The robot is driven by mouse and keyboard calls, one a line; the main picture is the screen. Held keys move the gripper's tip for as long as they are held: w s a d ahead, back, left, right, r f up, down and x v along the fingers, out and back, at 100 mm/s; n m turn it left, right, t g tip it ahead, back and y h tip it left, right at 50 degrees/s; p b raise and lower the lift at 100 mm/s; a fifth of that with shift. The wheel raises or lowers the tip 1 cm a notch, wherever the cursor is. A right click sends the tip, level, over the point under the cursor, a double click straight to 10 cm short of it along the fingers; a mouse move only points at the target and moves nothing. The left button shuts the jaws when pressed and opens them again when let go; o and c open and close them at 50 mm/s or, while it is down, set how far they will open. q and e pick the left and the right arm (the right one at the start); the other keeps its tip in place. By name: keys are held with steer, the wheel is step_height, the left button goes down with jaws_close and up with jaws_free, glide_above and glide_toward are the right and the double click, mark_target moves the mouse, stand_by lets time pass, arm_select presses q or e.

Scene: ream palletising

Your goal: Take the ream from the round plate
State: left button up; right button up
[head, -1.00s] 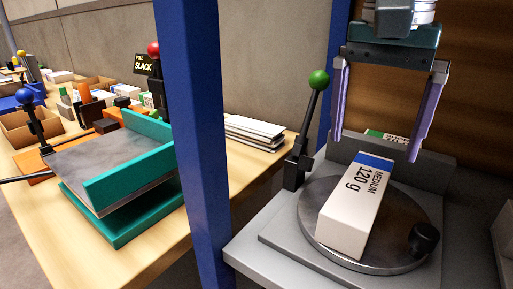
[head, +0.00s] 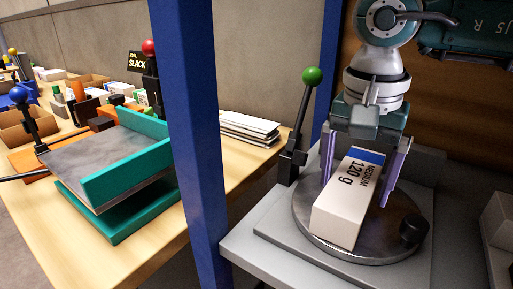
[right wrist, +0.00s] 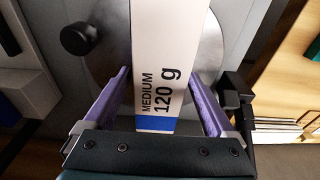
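The ream (head: 347,203) is a white block with a blue band and the print "MEDIUM 120 g". It lies on the round grey metal plate (head: 311,229), which has a black knob (head: 414,229). My right gripper (head: 357,190) is over the far end of the ream, its purple fingers spread on either side. In the right wrist view the ream (right wrist: 172,60) stands between the open fingers (right wrist: 160,95), with gaps visible near the finger bases; contact at the tips is hard to tell. My left gripper is not in view.
A green-knobbed lever (head: 312,76) stands left of the plate. A blue post (head: 196,150) rises between the plate's grey base (head: 262,245) and the wooden bench (head: 150,245). The bench holds a teal-edged press (head: 110,165) and a stack of white sheets (head: 248,127).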

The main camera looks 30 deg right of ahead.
jaws_close()
stand_by(0.5)
steer(key=shift+r, duration=0.1)
